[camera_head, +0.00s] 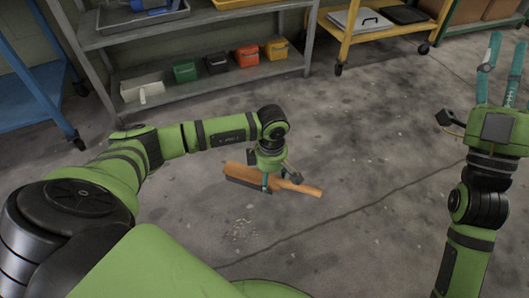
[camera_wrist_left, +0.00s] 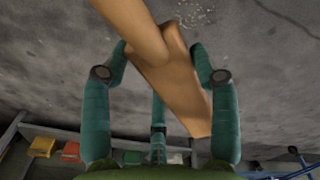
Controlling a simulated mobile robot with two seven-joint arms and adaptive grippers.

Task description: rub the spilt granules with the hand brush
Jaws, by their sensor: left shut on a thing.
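A wooden hand brush (camera_head: 244,175) with a dark bristle edge is in my left gripper (camera_head: 276,184), near the middle of the head view. The gripper is shut around the brush, and the handle points to the right. In the left wrist view the brush (camera_wrist_left: 180,85) lies between the teal fingers of my left gripper (camera_wrist_left: 163,66). The spilt granules (camera_head: 243,230) are a small pale patch on the concrete floor, below and apart from the brush. They also show in the left wrist view (camera_wrist_left: 195,14). My right gripper (camera_head: 502,70) is open and empty, raised at the right.
A grey shelf (camera_head: 215,85) stands at the back with several small bins, among them an orange bin (camera_head: 247,56) and a green bin (camera_head: 184,72). A blue rack (camera_head: 30,95) is at the left. A yellow cart (camera_head: 375,35) is at the back right. The floor around the granules is clear.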

